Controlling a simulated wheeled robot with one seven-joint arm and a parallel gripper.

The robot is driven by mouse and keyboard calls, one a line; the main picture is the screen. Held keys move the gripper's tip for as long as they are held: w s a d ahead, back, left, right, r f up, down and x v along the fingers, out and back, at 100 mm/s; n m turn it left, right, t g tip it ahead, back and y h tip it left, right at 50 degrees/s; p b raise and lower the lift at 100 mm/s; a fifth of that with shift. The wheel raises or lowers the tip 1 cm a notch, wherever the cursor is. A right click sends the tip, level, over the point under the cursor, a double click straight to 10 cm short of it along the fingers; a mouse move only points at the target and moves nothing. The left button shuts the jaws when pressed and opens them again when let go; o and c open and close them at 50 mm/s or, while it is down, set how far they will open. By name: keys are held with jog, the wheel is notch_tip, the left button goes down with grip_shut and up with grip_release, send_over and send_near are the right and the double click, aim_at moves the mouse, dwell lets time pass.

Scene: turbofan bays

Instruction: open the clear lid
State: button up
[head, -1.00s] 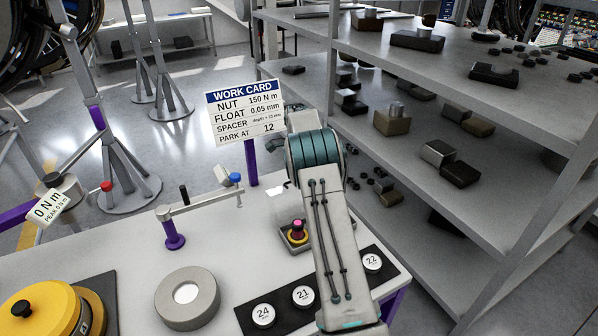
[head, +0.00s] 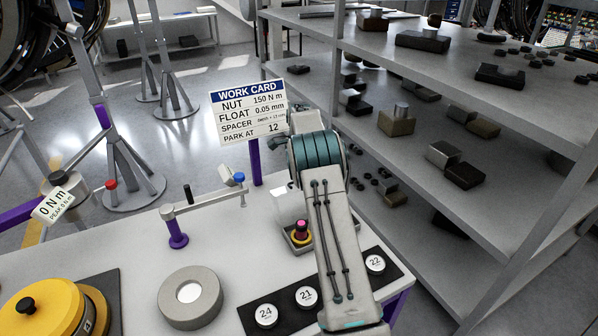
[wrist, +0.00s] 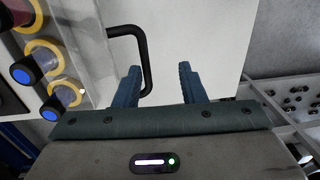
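In the wrist view, a clear pane that looks like the lid (wrist: 93,38) lies at the left, with a black bar handle (wrist: 128,31) on its edge. My gripper (wrist: 158,78) is open. The handle's lower end lies between the fingers, close to the left one; contact cannot be told. In the head view, my arm hides the gripper. A small box with a pink-topped button (head: 301,229) stands left of the arm. A pale panel (head: 285,202) shows behind this button; whether it is the lid cannot be told.
Blue knobs with yellow rings (wrist: 67,91) sit left of my gripper in the wrist view. The bench also holds a grey ring (head: 190,297), a yellow drum (head: 40,312), a purple-based arm (head: 176,232) and a work card (head: 248,112). A shelf rack (head: 440,105) stands at the right.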

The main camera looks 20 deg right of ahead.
jog(key=shift+f, duration=0.35)
dwell(0.3)
notch_tip(320, 180, up, 14)
jog(key=s+b, duration=0.1)
jog(key=shift+f+b, duration=0.15)
jog(key=shift+b, duration=0.25)
